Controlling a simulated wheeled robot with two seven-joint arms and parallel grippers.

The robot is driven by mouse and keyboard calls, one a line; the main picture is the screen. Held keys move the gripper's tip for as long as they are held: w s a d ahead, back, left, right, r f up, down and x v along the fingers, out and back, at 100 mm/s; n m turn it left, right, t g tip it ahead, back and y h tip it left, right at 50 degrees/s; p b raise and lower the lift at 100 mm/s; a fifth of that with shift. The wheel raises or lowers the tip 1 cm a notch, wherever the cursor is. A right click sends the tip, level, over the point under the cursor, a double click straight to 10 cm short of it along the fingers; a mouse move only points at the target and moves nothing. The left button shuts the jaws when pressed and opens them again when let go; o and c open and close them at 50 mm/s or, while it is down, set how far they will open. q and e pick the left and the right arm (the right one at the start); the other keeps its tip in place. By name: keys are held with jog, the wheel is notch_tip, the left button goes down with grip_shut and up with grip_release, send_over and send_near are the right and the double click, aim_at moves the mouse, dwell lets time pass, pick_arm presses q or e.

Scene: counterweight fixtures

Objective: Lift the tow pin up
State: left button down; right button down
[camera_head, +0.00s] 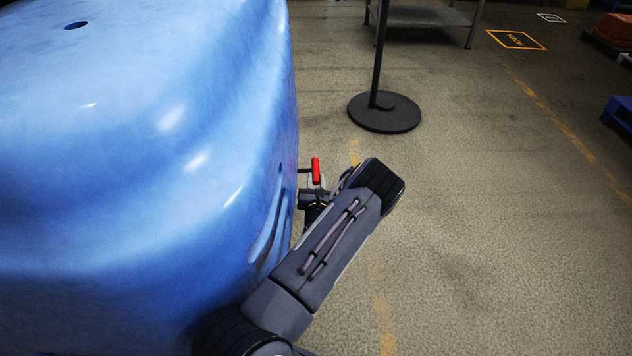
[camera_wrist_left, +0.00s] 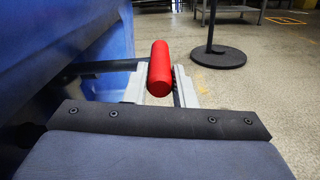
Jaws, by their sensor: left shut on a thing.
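The tow pin shows as a red cylindrical handle (camera_head: 316,170) beside the right side of the blue machine body (camera_head: 150,130). In the left wrist view the red handle (camera_wrist_left: 160,68) lies between the two pale fingers of my left gripper (camera_wrist_left: 160,85), which is shut on it. A dark rod runs from the machine towards the handle in that view. In the head view my left gripper (camera_head: 316,185) is small and partly hidden behind my own wrist and forearm. The lower part of the pin is hidden. My right gripper is in neither view.
A dark post on a round base (camera_head: 384,112) stands on the floor beyond the gripper. A metal table (camera_head: 425,16) is behind it. A blue pallet (camera_head: 618,112) is at the right edge. The floor right of my arm is clear.

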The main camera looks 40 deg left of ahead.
pick_arm(q)
jog(key=c, duration=1.4)
grip_release()
jog(key=shift+r, duration=0.4)
jog(key=shift+o, duration=1)
jog(key=shift+f, duration=0.15)
jog(key=p+v, duration=0.1)
jog(key=v, duration=0.6)
jog(key=shift+s+d+p, duration=0.25)
jog(key=shift+p, duration=0.05)
